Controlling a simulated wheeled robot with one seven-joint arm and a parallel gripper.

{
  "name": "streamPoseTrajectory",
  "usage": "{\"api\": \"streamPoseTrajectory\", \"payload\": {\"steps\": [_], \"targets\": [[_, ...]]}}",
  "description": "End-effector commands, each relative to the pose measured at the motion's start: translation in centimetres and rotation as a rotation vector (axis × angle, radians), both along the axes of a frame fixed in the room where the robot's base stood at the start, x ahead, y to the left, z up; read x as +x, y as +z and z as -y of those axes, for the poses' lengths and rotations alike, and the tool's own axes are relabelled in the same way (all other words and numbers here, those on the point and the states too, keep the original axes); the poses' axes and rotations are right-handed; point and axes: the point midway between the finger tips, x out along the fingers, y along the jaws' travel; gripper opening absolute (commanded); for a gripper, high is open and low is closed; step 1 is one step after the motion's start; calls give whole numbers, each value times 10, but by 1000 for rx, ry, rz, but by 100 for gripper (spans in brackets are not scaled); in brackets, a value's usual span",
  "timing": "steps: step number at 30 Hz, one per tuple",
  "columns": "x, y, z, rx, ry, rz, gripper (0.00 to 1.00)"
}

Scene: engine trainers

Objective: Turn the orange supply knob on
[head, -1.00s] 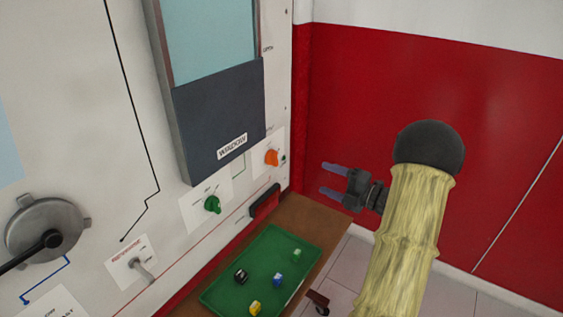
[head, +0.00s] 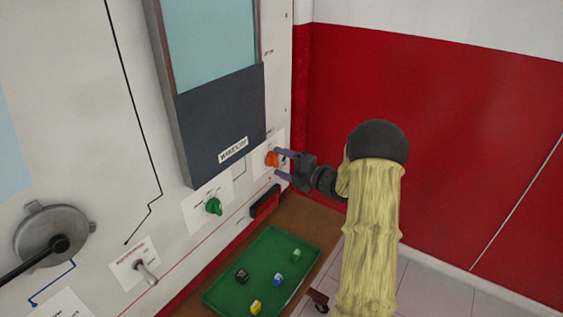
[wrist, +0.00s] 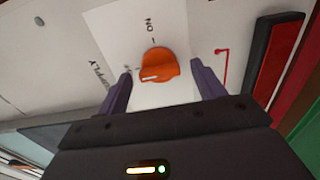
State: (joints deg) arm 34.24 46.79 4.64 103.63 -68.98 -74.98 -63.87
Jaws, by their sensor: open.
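The orange supply knob (head: 271,159) sits on a white label plate on the right part of the panel. In the wrist view the knob (wrist: 158,66) lies between my two fingertips, with a white pointer mark on its lower left side. The mark points toward the side lettering, not toward the "ON" print above the knob. My gripper (head: 280,165) is open, its fingers facing the panel. In the wrist view a gap shows between each finger and the knob. How far the fingertips are from the panel is hard to tell.
A green knob (head: 214,206) and a toggle lever (head: 146,273) are left of the orange knob. A green tray (head: 228,292) with several small blocks stands below. A red wall (head: 450,130) is at right.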

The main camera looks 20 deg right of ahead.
Motion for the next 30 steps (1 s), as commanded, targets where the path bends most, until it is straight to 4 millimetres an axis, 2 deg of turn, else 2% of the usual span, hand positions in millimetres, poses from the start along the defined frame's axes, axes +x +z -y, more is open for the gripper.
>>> {"api": "streamPoseTrajectory", "payload": {"steps": [10, 17, 30], "targets": [[4, 0, -3, 1, 1, 1, 68], [4, 0, -3, 0, 0, 0, 24], [4, 0, -3, 48, 0, -33, 24]]}}
